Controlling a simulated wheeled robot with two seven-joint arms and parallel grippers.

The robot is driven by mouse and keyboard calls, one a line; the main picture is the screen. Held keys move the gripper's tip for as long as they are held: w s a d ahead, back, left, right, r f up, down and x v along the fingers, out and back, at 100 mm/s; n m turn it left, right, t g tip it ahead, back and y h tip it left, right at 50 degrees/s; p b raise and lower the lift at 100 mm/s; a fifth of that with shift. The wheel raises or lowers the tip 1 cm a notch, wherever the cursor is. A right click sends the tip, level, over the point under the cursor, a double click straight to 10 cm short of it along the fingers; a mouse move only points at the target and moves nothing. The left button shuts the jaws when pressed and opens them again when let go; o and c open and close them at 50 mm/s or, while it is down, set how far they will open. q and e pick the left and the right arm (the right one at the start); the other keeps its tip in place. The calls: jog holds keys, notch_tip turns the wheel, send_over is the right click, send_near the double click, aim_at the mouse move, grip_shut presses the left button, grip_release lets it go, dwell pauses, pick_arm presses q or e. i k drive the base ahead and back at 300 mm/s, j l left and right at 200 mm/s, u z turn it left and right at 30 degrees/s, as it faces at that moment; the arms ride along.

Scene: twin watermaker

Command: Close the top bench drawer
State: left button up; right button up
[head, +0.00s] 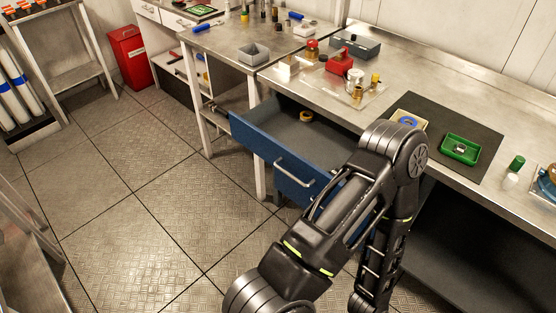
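The top bench drawer (262,146) is blue and stands pulled out from under the steel bench, its front towards the lower left. Its silver bar handle (297,173) shows on the front. A small yellow ring-shaped item (306,116) lies inside near the back. One of my black arms rises from the bottom middle, bends above the bench's front edge and comes down again. It hides the right part of the drawer front and what is below. Neither gripper shows; the visible arm runs out at the bottom edge.
The bench top (398,85) holds a red box (340,64), a grey case (355,45), a dark mat (477,171) and a green tray (460,149). A red bin (129,57) stands at the back left. The floor left of the drawer is clear.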

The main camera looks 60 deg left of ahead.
aim_at(273, 130)
jog(key=u, duration=1.8)
jog(key=i+u, duration=0.3)
jog(key=i, duration=0.65)
jog(key=k+j+u, duration=0.25)
jog(key=u, duration=0.25)
